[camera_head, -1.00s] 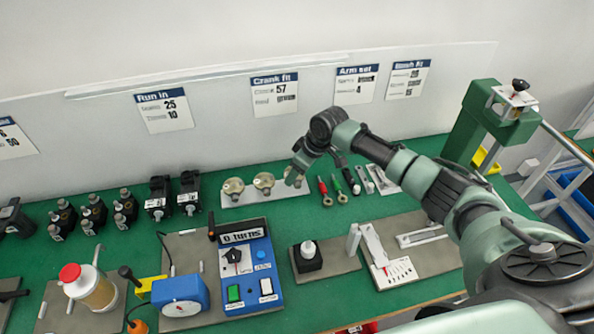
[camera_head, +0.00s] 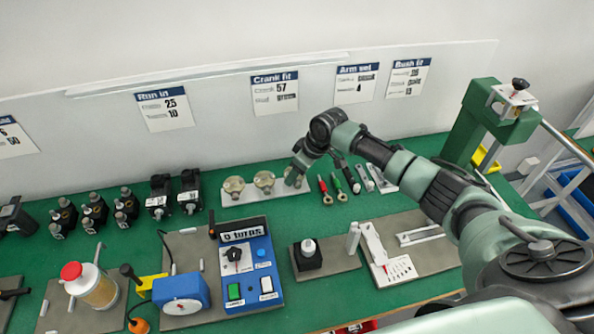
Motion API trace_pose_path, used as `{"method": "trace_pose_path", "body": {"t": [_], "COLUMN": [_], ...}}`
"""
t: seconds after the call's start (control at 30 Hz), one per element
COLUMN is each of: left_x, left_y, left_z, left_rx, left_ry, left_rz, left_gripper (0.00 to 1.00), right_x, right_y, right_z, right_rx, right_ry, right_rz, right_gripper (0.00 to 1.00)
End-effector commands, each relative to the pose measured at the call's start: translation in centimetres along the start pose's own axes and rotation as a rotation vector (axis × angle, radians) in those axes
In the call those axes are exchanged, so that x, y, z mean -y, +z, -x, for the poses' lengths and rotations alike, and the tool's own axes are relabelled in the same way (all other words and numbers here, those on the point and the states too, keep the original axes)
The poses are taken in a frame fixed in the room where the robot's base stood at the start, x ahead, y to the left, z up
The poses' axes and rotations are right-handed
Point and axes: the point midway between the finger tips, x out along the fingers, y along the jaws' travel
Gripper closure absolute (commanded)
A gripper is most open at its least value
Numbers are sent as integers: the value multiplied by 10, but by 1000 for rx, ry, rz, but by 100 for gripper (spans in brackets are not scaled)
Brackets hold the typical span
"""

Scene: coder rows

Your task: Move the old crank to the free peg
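A pale strip (camera_head: 246,198) at the back of the green bench carries two tan, disc-like cranks, one at its left end (camera_head: 233,186) and one in its middle (camera_head: 264,181). My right gripper (camera_head: 294,178) points down over the right end of this strip. A pale part shows at its tips, but it is too small and covered to tell whether the fingers are closed on it. I cannot tell which crank is the old one, nor see a bare peg clearly. My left gripper is not in view.
A blue control box (camera_head: 249,262) and a black block with a white knob (camera_head: 308,255) are in front.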

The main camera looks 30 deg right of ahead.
Motion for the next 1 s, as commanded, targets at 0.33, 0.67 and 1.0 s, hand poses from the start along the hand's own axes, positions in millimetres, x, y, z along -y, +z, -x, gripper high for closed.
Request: {"method": "trace_pose_path", "body": {"t": [0.33,0.67,1.0], "left_x": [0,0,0], "left_y": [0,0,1], "left_z": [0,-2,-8], "left_rx": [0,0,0], "left_ry": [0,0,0], "left_rz": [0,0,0], "left_gripper": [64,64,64], "right_x": [0,-1,-1], "right_y": [0,0,0], "right_z": [0,18,70], "right_rx": [-1,-1,-2], "right_ry": [0,2,2], "right_rz": [0,1,1], "right_gripper": [19,19,19]}}
